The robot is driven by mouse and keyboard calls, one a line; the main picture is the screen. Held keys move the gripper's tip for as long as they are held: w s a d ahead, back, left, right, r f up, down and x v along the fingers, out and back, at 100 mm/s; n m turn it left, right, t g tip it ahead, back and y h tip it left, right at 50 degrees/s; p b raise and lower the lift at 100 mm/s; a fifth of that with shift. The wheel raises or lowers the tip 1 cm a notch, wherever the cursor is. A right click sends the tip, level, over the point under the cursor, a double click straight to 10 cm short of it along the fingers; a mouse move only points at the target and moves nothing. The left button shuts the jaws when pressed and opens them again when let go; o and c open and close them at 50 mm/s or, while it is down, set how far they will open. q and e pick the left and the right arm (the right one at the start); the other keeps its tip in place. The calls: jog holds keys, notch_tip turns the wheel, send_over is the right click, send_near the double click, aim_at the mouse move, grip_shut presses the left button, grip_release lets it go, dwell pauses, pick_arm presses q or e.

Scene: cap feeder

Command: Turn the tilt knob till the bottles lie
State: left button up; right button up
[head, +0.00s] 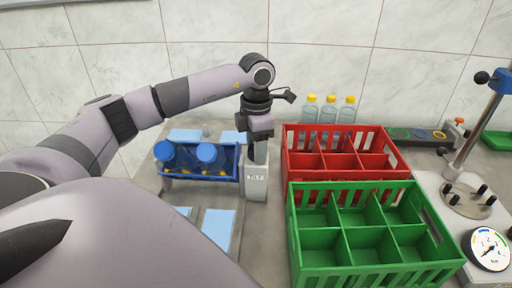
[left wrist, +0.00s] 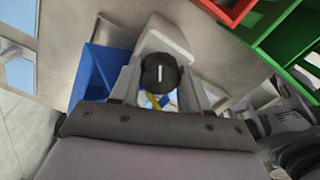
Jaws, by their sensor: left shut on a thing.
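The tilt knob (left wrist: 160,74) is a round black disc with a white line. The line stands upright in the left wrist view. My left gripper (head: 258,148) reaches down onto the top of the pale tilt post (head: 256,184). In the left wrist view its fingers (left wrist: 160,88) are shut on the knob, one on each side. In the head view the fingers hide the knob. Beside the post, the blue rack (head: 200,178) holds bottles (head: 207,154) with rounded blue ends showing and yellow bits low down. Their exact lean is hard to tell.
A red crate (head: 290,160) and a green crate (head: 372,275) stand right of the post. Several clear yellow-capped bottles (head: 328,112) stand at the red crate's back. A lever stand (head: 470,150) and a dial (head: 489,249) are at the far right.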

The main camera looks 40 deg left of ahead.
pick_arm(q)
jog(key=m, duration=0.4)
jog(key=shift+m, duration=0.3)
jog(key=m, duration=0.3)
jog(key=o, duration=1)
